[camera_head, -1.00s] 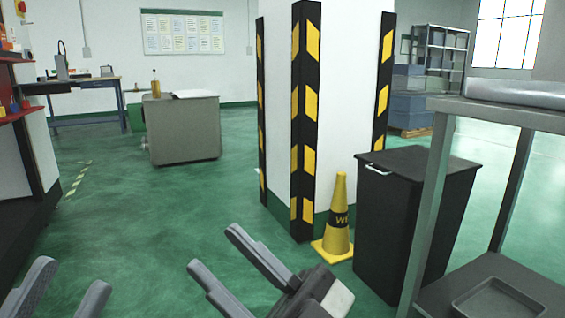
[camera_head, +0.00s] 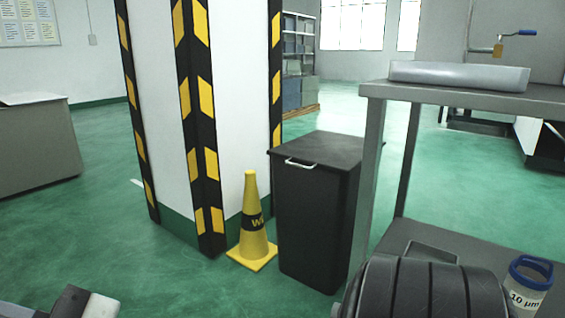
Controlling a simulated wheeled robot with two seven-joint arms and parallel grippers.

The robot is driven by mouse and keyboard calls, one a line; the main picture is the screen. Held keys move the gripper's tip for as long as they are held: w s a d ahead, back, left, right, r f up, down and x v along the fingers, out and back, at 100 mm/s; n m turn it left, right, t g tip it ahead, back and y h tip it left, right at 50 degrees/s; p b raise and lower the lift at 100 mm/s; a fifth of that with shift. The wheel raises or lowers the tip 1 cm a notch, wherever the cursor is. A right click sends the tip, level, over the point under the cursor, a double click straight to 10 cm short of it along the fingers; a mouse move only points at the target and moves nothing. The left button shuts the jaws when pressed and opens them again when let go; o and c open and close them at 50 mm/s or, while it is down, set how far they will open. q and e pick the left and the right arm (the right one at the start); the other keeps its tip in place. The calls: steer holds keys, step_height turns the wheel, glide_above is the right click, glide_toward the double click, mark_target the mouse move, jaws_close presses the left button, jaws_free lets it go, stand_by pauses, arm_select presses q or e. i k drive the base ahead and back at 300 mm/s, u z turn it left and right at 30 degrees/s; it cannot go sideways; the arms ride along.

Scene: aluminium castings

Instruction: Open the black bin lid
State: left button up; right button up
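The black bin (camera_head: 312,225) stands upright on the floor between the yellow cone and the grey shelf unit. Its black lid (camera_head: 330,148) lies flat and closed on top. A pale bar handle (camera_head: 299,164) sits at the lid's front left edge.
A yellow cone (camera_head: 252,226) stands close left of the bin, beside a striped pillar (camera_head: 200,130). A grey shelf unit (camera_head: 372,180) stands right of the bin. A dark ribbed shape (camera_head: 425,292) and a blue-lidded jar (camera_head: 528,285) are at bottom right. Floor in front of the cone is clear.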

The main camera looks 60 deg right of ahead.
mark_target(341, 153)
steer(key=z, duration=0.7)
steer(key=i, duration=0.8)
steer(key=z, duration=1.1)
steer(key=i, duration=0.55)
steer(key=u, duration=0.1)
